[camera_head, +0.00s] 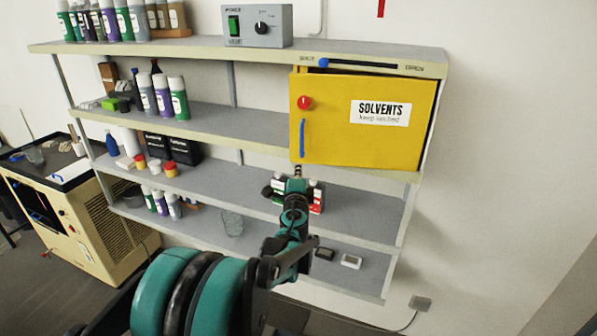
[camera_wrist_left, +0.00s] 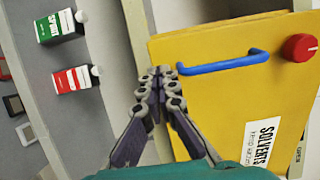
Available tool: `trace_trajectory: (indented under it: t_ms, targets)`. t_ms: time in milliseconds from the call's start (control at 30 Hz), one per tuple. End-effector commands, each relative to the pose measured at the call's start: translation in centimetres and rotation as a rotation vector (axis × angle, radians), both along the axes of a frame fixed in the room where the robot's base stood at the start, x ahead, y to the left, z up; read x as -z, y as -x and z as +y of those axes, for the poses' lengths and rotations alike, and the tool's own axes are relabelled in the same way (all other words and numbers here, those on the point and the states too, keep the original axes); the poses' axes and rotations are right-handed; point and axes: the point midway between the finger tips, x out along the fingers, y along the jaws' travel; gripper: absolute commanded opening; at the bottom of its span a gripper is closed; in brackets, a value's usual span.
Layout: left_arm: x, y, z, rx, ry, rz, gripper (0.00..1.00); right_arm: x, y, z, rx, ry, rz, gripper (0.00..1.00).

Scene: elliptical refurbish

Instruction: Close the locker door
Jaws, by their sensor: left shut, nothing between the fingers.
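The yellow locker door (camera_head: 350,145), labelled SOLVENTS, fills the right end of the upper shelf. It has a red knob (camera_head: 305,102) and a blue upright handle (camera_head: 302,138) on its left side. A dark gap shows along its top edge, so it looks slightly ajar; I cannot tell how far. My left gripper (camera_head: 297,172) is shut and empty, just below the door's lower left corner. In the left wrist view its fingertips (camera_wrist_left: 160,75) are close to one end of the blue handle (camera_wrist_left: 222,63); contact is unclear. My right gripper is not in view.
Above the door, a slider (camera_head: 322,62) sits near the SHUT end of its slot. Small cartons (camera_head: 318,197) stand on the shelf below, close behind my gripper. Bottles (camera_head: 163,95) stand on the shelf to the left. Bare wall lies to the right.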

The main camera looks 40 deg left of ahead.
Motion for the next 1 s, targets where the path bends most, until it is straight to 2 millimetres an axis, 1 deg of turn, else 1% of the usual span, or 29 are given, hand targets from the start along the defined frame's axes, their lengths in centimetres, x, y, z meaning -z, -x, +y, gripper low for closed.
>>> trace_trajectory:
  t_ms: [133,233,267,400,500,633,700,800,1000]
  targets:
    - [0.0,-0.3,0.3,0.008,0.000,0.000,0.00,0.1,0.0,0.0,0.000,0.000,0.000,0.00]
    - [0.2,-1.7,1.3,0.047,0.001,0.001,0.00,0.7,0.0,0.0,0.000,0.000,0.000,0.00]
    - [0.2,-2.3,1.8,0.065,0.001,0.001,0.00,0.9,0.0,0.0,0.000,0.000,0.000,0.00]
    - [0.3,-5.9,4.1,0.175,-0.001,-0.001,0.00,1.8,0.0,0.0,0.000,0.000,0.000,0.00]
    - [0.2,-8.5,5.2,0.255,0.000,0.000,0.00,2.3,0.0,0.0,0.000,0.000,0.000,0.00]
    - [0.1,-10.8,6.0,0.326,0.000,0.000,0.00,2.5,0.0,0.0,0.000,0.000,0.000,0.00]
    - [0.0,-11.6,6.2,0.349,0.000,0.000,0.00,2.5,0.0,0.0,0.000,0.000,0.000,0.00]
    - [0.0,-12.1,6.3,0.367,0.000,0.000,0.00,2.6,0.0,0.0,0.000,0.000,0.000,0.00]
    - [0.0,-12.2,6.3,0.369,0.000,0.000,0.00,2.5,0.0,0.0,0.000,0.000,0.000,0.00]
